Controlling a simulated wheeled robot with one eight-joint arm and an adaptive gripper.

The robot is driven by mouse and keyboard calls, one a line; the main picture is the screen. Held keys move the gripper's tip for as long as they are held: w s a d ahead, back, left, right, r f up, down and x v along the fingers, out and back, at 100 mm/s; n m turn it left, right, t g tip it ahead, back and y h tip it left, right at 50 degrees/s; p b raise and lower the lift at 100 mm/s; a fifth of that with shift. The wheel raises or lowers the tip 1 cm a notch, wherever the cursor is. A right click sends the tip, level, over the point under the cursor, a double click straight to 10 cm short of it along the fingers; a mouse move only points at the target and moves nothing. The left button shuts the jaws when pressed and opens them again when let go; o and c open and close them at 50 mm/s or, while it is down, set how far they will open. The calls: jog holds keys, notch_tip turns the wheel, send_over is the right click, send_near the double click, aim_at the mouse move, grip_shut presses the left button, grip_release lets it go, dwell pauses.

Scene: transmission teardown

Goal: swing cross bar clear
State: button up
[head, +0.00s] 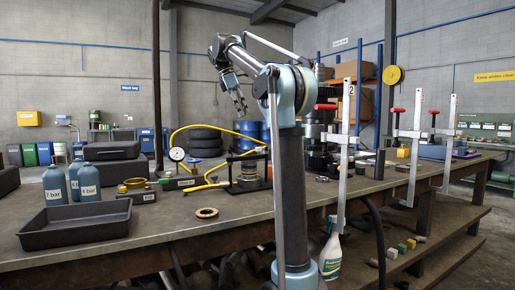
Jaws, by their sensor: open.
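My gripper (239,106) is open and empty. It hangs in the air above the bench, fingers pointing down and slightly right. Below it on the bench stands a small dark press-like fixture (248,176) with a round body, and a bar-like top (248,153) across it that looks like the cross bar. A clear gap lies between my gripper and this fixture. The fixture is small in view, and I cannot tell how its bar is held or turned. My own arm column stands just right of it.
Yellow hoses (205,131) and a pressure gauge (177,154) lie left of the fixture. A black tray (76,224), blue bottles (88,181) and a flat ring (206,212) sit on the bench's left. Tall clamps (413,150) stand along its right edge.

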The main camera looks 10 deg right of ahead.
jog(key=x, duration=1.6)
jog(key=shift+a, duration=0.1)
jog(key=shift+c, duration=0.3)
grip_shut()
